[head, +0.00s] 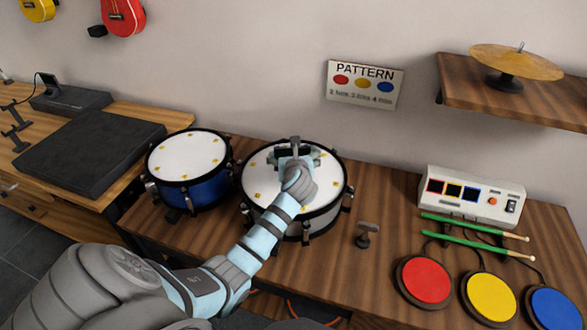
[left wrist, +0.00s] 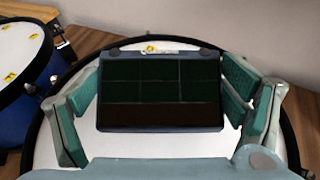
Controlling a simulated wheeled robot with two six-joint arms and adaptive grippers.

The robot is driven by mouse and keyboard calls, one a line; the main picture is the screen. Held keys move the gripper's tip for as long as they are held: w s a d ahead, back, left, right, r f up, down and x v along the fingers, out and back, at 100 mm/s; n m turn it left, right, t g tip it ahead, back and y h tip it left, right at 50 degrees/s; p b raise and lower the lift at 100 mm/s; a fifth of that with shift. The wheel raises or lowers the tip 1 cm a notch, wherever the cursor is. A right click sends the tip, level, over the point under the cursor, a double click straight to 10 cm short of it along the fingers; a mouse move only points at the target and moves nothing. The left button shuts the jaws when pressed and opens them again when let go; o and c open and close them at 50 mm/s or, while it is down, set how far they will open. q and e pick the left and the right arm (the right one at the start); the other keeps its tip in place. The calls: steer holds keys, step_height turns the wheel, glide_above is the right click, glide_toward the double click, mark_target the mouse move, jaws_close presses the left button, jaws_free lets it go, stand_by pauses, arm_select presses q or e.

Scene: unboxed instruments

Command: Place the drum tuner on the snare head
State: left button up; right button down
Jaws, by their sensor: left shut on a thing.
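The drum tuner is a dark box with a panelled face (left wrist: 160,88), held between the teal pads of my left gripper in the left wrist view. My left gripper (head: 296,152) is shut on it, above the white head of the silver drum (head: 262,190), which looks like the snare. In the head view the tuner is mostly hidden by the gripper. In the left wrist view the white head (left wrist: 110,155) shows behind and around the tuner. I cannot tell whether the tuner touches the head. My right gripper is not in view.
A blue drum (head: 205,191) stands just left of the silver one. A small grey stand (head: 367,236) is to the right. Further right are a white console (head: 470,196), green drumsticks (head: 480,224) and red (head: 425,279), yellow (head: 490,297) and blue pads (head: 555,308).

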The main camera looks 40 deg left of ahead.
arm_select(q)
step_height(320, 180, down, 4)
steer(key=shift+r+b, duration=0.15)
steer(key=shift+b, duration=0.3)
steer(key=o, duration=1.1)
steer(key=shift+s+d+r, duration=0.2)
steer(key=p+v, duration=0.2)
steer(key=v, duration=0.9)
steer(key=shift+s+d+r+p, duration=0.1)
steer(key=shift+s+r+p, duration=0.15)
steer(key=shift+p, duration=0.1)
steer(key=shift+f, duration=0.1)
